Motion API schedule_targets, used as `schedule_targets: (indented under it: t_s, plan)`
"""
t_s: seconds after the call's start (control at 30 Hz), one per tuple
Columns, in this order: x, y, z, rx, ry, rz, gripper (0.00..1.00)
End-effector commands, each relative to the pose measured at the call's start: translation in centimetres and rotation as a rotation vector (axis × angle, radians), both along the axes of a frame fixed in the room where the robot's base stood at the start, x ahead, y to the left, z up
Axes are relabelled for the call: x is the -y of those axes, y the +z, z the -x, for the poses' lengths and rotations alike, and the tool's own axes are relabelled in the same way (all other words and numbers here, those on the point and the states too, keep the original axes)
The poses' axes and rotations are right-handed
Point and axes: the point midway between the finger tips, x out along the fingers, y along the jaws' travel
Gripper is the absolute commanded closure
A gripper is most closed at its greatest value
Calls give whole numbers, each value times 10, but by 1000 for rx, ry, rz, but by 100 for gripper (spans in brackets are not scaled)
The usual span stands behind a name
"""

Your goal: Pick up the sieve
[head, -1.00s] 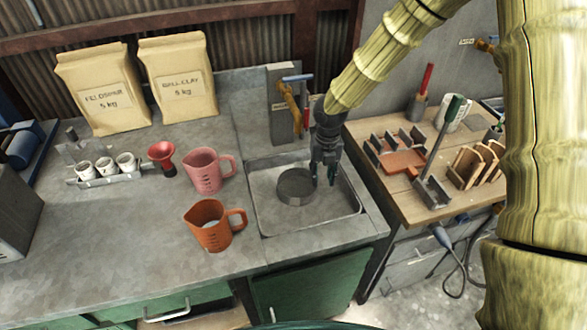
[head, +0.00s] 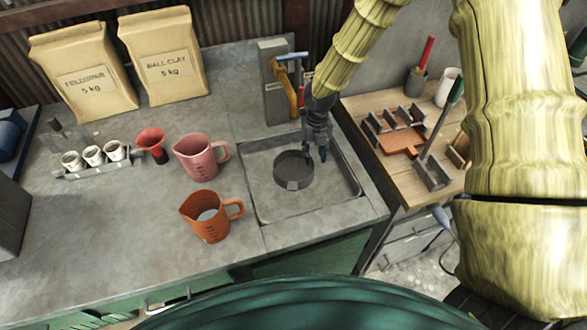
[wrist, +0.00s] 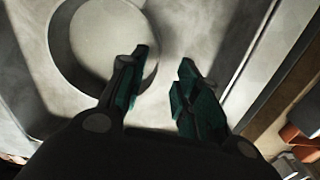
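The sieve (head: 293,170), a round grey shallow ring, stands in the sunken sink basin (head: 343,203). In the wrist view the sieve (wrist: 95,35) shows at upper left, with its pale disc and darker rim. My gripper (head: 316,155) points down at the sieve's right, far side. In the wrist view my gripper (wrist: 163,75) is open, with a gap between its green-padded fingers. The left finger overlaps the right part of the sieve, and the right finger lies outside its rim. I cannot tell whether either finger touches it.
An orange jug (head: 208,218) and a pink jug (head: 197,156) stand left of the basin. A red funnel (head: 152,143) and a rack of small cups (head: 92,158) are further left. A grey holder with tools (head: 273,95) stands behind. A wooden bench (head: 385,165) is at right.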

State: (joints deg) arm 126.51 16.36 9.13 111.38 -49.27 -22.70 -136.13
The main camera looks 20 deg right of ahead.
Motion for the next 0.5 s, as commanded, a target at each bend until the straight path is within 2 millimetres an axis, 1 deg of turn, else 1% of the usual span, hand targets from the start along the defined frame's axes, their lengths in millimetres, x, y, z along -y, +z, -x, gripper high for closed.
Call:
schedule_targets:
  t_s: [0.07,0.3,0.5]
  plan:
    - [-1,-2,1,-1,1,1,68]
    - [-6,-25,-1,-2,3,2,68]
    - [-6,-44,-1,-1,2,1,68]
